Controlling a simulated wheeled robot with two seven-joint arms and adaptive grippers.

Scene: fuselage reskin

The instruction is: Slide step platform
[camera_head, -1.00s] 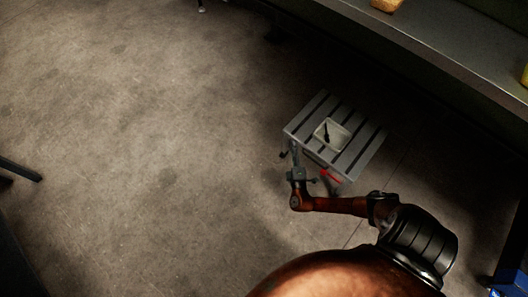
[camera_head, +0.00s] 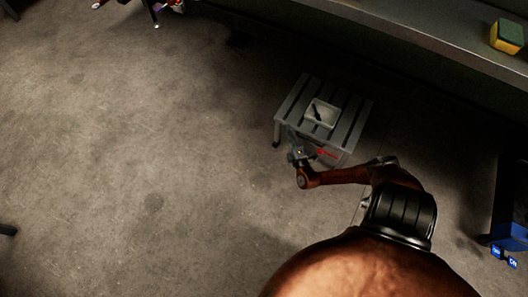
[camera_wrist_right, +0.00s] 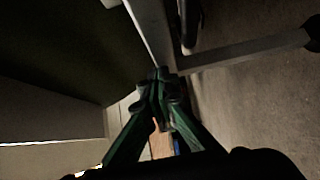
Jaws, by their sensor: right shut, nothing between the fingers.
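The step platform (camera_head: 345,127) is a small grey slatted stool that stands on the floor right of centre in the head view. A red mark shows on its near side. My right gripper (camera_head: 293,136) is at the platform's near left edge, seemingly against or just beside it; I cannot tell if they touch. In the right wrist view my right gripper (camera_wrist_right: 160,78) is shut with its fingertips together, empty, just below a pale bar of the platform frame (camera_wrist_right: 235,52). My left gripper is not in view.
A white tray (camera_head: 322,113) with a dark item sits on the platform. A long grey bench (camera_head: 420,35) runs along the upper right, with a yellow-green sponge (camera_head: 508,35) on it. A blue object (camera_head: 508,238) is at the lower right.

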